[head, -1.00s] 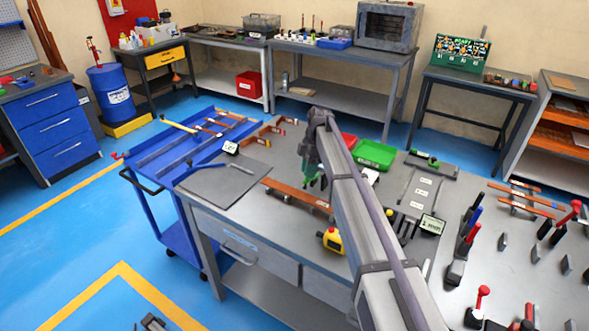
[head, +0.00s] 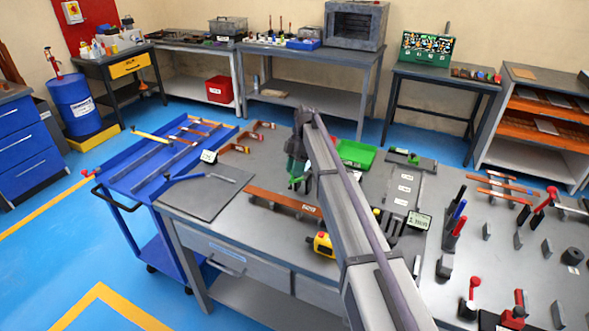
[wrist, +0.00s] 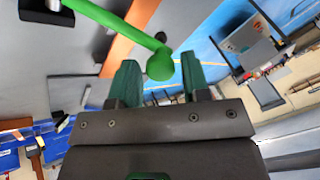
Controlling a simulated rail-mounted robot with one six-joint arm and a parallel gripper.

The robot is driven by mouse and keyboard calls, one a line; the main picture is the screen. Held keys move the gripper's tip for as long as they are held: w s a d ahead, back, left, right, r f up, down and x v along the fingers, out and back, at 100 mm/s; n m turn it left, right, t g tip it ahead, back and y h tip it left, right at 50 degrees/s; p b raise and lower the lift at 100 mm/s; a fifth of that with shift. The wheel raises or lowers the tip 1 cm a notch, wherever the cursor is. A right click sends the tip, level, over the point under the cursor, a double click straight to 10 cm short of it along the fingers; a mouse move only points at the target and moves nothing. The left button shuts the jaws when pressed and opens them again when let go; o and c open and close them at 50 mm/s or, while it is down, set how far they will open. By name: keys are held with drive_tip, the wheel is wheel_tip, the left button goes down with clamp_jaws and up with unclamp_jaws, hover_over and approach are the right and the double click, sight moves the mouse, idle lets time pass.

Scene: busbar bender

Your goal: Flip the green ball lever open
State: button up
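The green ball lever (wrist: 118,28) shows in the wrist view as a bright green rod running from the top left to a round green ball (wrist: 160,65). My gripper (wrist: 160,76) has its two dark green fingers apart. The ball appears between them in the picture, with a gap on each side; its depth relative to the fingertips is unclear. In the head view my gripper (head: 296,180) is over the bench near a copper bar (head: 284,202). The lever cannot be told apart from the green fingers there.
A yellow pendant (head: 322,244) lies on the bench (head: 270,232) in front of the copper bar. A dark mat (head: 205,192) and blue cart (head: 150,170) are to the left. A green bin (head: 356,153) is behind my arm. Several upright levers (head: 455,232) stand at the right.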

drive_tip(key=shift+o, duration=0.9)
drive_tip(key=p+v, duration=0.9)
drive_tip(key=v, duration=0.2)
